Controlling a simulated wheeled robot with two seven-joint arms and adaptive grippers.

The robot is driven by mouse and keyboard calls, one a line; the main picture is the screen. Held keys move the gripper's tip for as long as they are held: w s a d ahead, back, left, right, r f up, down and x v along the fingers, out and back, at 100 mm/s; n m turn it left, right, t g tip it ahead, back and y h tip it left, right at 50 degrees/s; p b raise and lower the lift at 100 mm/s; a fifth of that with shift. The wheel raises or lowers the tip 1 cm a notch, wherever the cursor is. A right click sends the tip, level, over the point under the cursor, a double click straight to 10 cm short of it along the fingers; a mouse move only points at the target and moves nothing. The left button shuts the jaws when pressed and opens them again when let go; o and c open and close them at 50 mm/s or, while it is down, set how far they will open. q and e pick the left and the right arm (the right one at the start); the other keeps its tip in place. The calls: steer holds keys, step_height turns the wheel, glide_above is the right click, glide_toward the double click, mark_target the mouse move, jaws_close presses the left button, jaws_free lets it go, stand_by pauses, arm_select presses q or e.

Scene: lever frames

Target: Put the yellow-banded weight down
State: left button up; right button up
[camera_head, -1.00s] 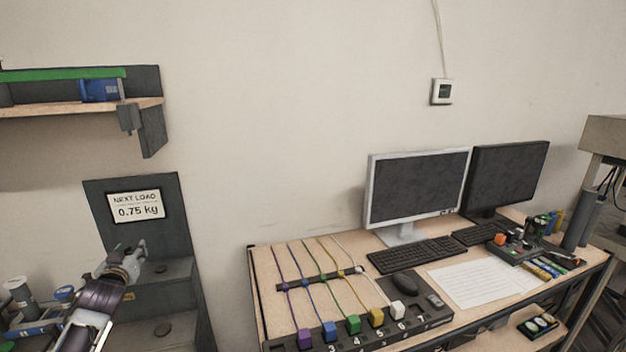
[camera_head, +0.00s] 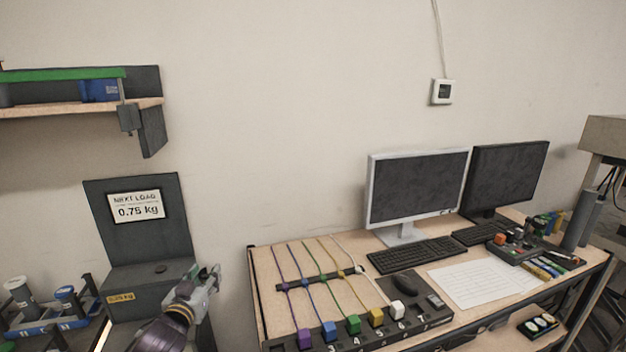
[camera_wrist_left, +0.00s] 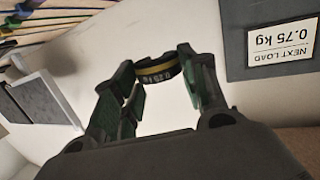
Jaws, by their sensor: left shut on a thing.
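My left gripper (camera_head: 208,278) is at the right edge of the dark grey stepped stand (camera_head: 150,235), in front of it in the picture. In the left wrist view my left gripper (camera_wrist_left: 158,78) is shut on the yellow-banded weight (camera_wrist_left: 154,73), a dark round piece with a yellow stripe and small upside-down lettering between the fingertips. I cannot make the weight out in the head view. The stand carries a sign (camera_head: 137,206) reading "NEXT LOAD 0.75 kg". A yellow label (camera_head: 121,297) is on its step front. My right gripper is not in view.
A blue rack (camera_head: 40,328) with cylinders is at the lower left. The wooden desk (camera_head: 262,262) with cords, blocks and monitors is to the right. A shelf (camera_head: 60,108) hangs above left.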

arm_select(q)
steer(key=s+d+f, duration=0.3)
steer(key=s+f, duration=0.3)
steer(key=f, duration=0.2)
steer(key=s+d+f, duration=0.4)
steer(key=s+f, duration=0.2)
steer(key=f, duration=0.3)
steer(key=shift+f+h, duration=0.25)
steer(key=shift+h, duration=0.05)
steer(key=shift+r, duration=0.1)
stand_by(2.4)
steer(key=d+r+m+g+h, duration=0.2)
steer(key=d+r+m+h, duration=0.2)
steer(key=d+r, duration=0.3)
steer(key=s+d+r+m+g+h, duration=0.1)
steer(key=d+r+m+h, duration=0.3)
steer(key=r, duration=1)
steer(key=shift+d+r+g+h, duration=0.35)
steer(key=shift+d+h, duration=0.85)
steer(key=shift+d, duration=0.75)
steer(key=shift+f, duration=0.1)
